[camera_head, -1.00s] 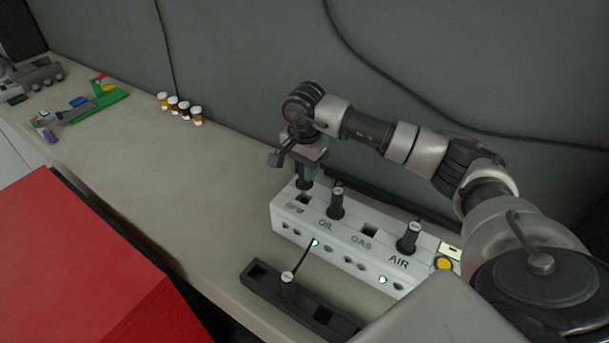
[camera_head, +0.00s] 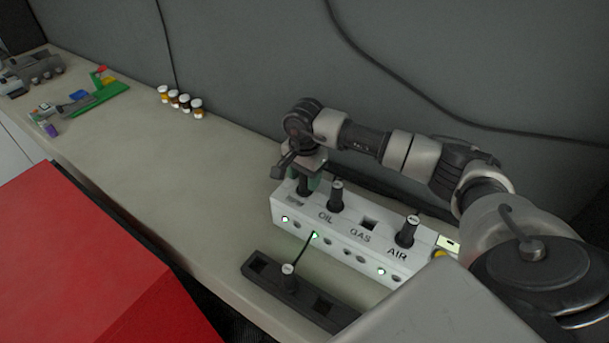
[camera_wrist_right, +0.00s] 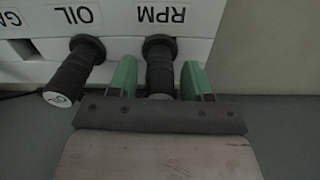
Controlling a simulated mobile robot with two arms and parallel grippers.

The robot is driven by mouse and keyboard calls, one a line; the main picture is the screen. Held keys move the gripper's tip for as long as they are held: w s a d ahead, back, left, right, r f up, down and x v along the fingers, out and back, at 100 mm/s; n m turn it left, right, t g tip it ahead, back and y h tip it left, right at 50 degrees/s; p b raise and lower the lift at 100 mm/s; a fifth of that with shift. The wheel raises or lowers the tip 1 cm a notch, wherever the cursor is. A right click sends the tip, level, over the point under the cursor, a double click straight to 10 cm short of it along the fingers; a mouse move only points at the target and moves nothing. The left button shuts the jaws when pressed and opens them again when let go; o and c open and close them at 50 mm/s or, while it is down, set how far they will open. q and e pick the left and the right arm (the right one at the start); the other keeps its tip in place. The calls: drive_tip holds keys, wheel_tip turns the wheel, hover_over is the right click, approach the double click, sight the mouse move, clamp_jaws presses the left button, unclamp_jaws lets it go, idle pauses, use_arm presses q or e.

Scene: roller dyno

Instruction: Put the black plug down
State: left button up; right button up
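A black plug stands upright in the RPM socket at the left end of the white socket box (camera_head: 330,240); the plug (camera_wrist_right: 160,75) shows best in the right wrist view. My right gripper (camera_wrist_right: 159,80) has its green fingers on both sides of this plug, with a narrow gap on each side, so it looks open around it. In the head view my right gripper (camera_head: 306,181) is partly hidden by its own wrist. Other black plugs stand in the OIL socket (camera_head: 337,197) and the AIR socket (camera_head: 408,231). My left gripper is out of view.
A black holder (camera_head: 262,283) in front of the box has a plug (camera_head: 289,276) in its middle and empty slots at either side. The GAS socket (camera_head: 369,225) is empty. Small jars (camera_head: 185,103) stand by the wall.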

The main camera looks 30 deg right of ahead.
drive_tip(key=shift+r+p, duration=0.45)
drive_tip(key=shift+p, duration=0.05)
wheel_tip(320, 180, up, 11)
drive_tip(key=b, duration=0.4)
drive_tip(key=shift+f, duration=0.2)
drive_tip(key=shift+r+b, duration=0.3)
drive_tip(key=shift+r, duration=0.3)
drive_tip(key=shift+r, duration=0.1)
wheel_tip(320, 180, up, 13)
drive_tip(key=p, duration=0.9)
